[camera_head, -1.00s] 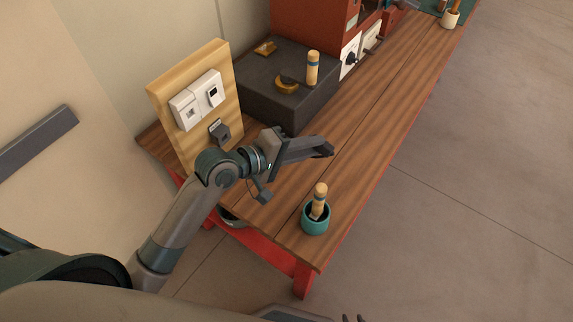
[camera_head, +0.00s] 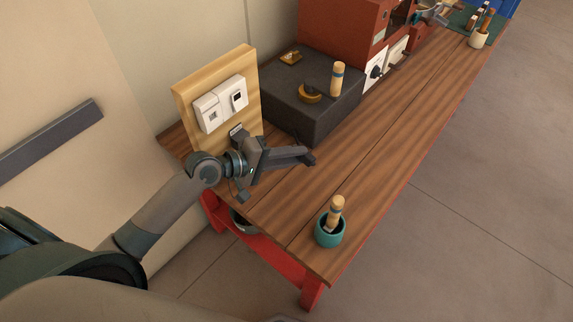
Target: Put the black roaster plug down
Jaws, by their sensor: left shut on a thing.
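My left gripper (camera_head: 297,156) reaches in from the left over the near part of the wooden bench (camera_head: 352,150), in front of the upright board (camera_head: 187,105). It is shut, with a small dark piece at its fingertips that looks like the black roaster plug (camera_head: 309,160). The plug blends with the dark fingers, so its outline is unclear. I cannot tell whether it touches the bench top. My right gripper is not in view.
A dark block (camera_head: 290,103) and a red machine (camera_head: 345,30) stand behind. A teal pot (camera_head: 329,233) stands at the near end. Bench between is clear.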

